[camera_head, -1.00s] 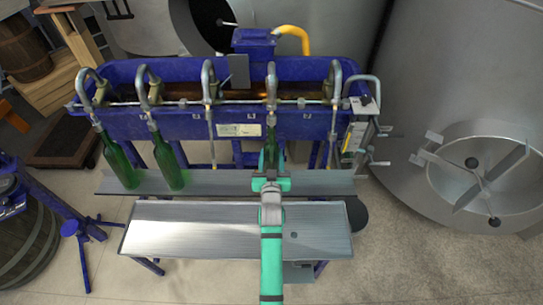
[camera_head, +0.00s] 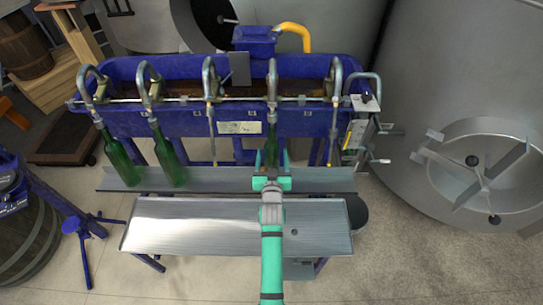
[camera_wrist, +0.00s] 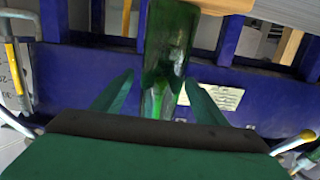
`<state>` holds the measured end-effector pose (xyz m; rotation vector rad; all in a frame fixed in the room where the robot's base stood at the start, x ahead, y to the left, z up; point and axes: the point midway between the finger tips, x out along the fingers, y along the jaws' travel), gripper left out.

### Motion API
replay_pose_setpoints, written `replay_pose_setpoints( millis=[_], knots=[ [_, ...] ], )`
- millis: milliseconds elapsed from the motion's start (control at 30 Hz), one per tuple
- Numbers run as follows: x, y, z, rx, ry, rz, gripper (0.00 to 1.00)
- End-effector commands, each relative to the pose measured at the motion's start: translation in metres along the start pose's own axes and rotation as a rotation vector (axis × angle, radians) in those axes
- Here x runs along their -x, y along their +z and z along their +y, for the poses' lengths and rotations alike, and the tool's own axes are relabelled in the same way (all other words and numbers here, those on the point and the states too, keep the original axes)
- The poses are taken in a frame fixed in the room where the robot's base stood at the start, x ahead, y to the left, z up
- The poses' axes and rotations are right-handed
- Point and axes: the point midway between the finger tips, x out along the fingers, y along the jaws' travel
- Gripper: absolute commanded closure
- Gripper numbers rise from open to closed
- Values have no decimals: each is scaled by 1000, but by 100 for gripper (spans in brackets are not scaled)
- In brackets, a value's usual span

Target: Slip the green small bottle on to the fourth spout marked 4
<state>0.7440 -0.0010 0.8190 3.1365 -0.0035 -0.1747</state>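The green small bottle (camera_head: 271,153) is upright below the fourth spout (camera_head: 272,82). Its mouth is close under or around the spout's tip; I cannot tell which. My gripper (camera_head: 271,181) is in front of the bottle above the shelf, and hides its lower part. In the wrist view the bottle (camera_wrist: 165,55) lies between the two fingers of my gripper (camera_wrist: 159,80). The fingers are apart, with a narrow gap at the left of the bottle; the right finger is very close to it or touching.
Two other green bottles (camera_head: 118,160) (camera_head: 168,158) stand tilted at the first and second spouts, on the metal shelf (camera_head: 220,181). The third (camera_head: 209,85) and fifth (camera_head: 335,85) spouts are free. The blue trough (camera_head: 180,124) stands behind. An empty metal table (camera_head: 200,228) lies in front.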

Motion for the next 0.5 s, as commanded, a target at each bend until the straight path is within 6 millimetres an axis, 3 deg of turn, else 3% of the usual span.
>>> replay_pose_setpoints(
  millis=[267,500],
  knots=[
    [11,2,-1,0,-1,-3,34],
    [52,2,-1,0,-2,-3,34]
  ],
)
